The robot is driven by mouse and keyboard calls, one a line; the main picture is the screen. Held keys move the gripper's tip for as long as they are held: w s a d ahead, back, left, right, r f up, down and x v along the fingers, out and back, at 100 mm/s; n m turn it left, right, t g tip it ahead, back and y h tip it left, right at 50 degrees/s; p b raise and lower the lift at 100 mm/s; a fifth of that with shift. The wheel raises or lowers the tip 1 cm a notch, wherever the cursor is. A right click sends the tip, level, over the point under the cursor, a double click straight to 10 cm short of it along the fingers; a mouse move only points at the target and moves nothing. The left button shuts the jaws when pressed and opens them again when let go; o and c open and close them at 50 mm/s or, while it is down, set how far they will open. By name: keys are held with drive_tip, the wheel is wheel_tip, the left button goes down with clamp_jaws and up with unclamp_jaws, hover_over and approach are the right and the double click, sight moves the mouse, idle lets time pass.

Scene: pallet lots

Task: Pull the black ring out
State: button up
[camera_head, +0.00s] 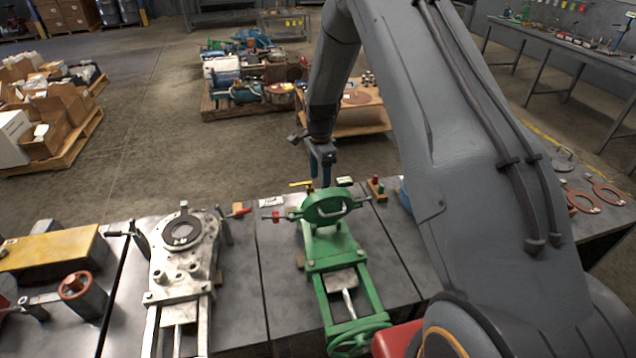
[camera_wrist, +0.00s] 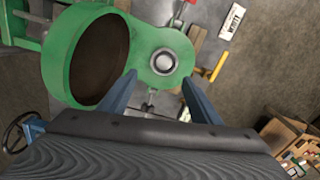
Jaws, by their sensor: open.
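A black ring (camera_head: 184,216) with a small tab lies on the pale metal fixture (camera_head: 180,270) at left in the head view. My gripper (camera_head: 322,184) is apart from it, to its right, pointing down behind the green fixture (camera_head: 325,250). In the wrist view my gripper (camera_wrist: 160,80) is open, its two blue fingers spread below a green rounded lug (camera_wrist: 178,42). The lug has a small round hole with a metal and dark rim. Beside it is a large green rim (camera_wrist: 52,62) around a dark brown face. No contact with the fingers is clear.
The fixtures stand on a dark metal bench (camera_head: 270,300). A red-capped block (camera_head: 376,188) and a white label (camera_wrist: 232,20) lie near my gripper. A yellow bar (camera_head: 50,248) is at left. Loaded pallets and open floor lie beyond.

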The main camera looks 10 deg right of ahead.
drive_tip(key=shift+m, duration=0.7)
drive_tip(key=shift+w+f+b, duration=0.25)
drive_tip(key=shift+f+b, duration=0.4)
drive_tip(key=shift+f, duration=1.2)
drive_tip(key=shift+w+f+b, duration=0.2)
drive_tip(key=shift+f+b, duration=0.45)
drive_tip(key=shift+f, duration=1.2)
drive_tip(key=shift+w+f+b, duration=0.25)
drive_tip(key=shift+f+b, duration=0.4)
drive_tip(key=shift+f, duration=1.2)
drive_tip(key=c, duration=1)
drive_tip(key=shift+c, duration=0.2)
drive_tip(key=shift+r, duration=0.15)
drive_tip(key=shift+r+p, duration=0.7)
drive_tip(key=shift+r, duration=1)
